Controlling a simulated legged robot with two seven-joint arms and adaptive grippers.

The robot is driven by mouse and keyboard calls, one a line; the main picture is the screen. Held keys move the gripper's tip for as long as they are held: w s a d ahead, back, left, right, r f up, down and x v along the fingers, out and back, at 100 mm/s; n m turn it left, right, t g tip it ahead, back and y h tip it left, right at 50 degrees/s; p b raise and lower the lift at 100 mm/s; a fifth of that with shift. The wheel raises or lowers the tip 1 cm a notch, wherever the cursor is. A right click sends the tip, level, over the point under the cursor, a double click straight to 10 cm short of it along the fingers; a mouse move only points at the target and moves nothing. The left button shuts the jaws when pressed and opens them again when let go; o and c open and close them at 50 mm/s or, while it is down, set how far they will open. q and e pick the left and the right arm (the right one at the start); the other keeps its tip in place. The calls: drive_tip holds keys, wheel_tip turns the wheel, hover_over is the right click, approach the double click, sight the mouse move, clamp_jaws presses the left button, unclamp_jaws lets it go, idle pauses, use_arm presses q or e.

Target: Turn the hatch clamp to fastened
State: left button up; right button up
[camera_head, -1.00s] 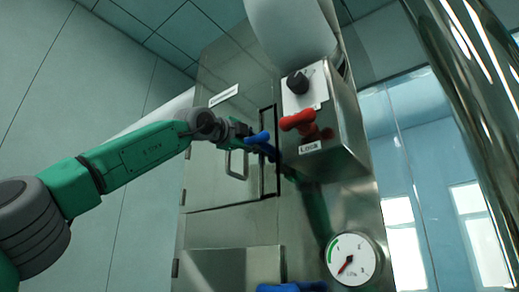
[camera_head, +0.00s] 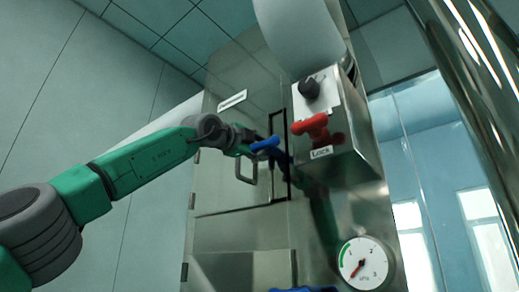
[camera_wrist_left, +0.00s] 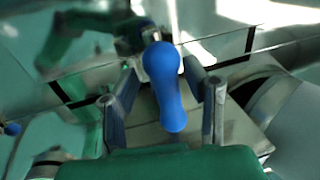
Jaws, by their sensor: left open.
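The hatch clamp's blue handle (camera_head: 265,143) stands at the right edge of the steel hatch (camera_head: 228,160), beside a dark frame strip. My left gripper (camera_head: 246,140) reaches in from the left and is at the handle. In the left wrist view the rounded blue handle (camera_wrist_left: 165,88) lies between the two spread fingers of my left gripper (camera_wrist_left: 162,72), with a gap showing on each side. The clamp's base is partly hidden behind the handle and gripper. My right gripper is not in view.
A control box with a black knob (camera_head: 308,88) and a red handle (camera_head: 312,126) above a "Lock" label juts out just right of the clamp. A gauge (camera_head: 365,263) sits lower right.

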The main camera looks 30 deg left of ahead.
use_arm(q)
drive_tip(key=shift+s+d, duration=0.15)
drive_tip(key=v, duration=0.5)
drive_tip(key=shift+s+d+r, duration=0.1)
drive_tip(key=shift+s+r, duration=0.05)
drive_tip(key=shift+s, duration=0.3)
approach(259, 145)
drive_tip(key=shift+s+f, duration=0.3)
drive_tip(key=shift+s, duration=0.15)
drive_tip(key=shift+a, duration=0.35)
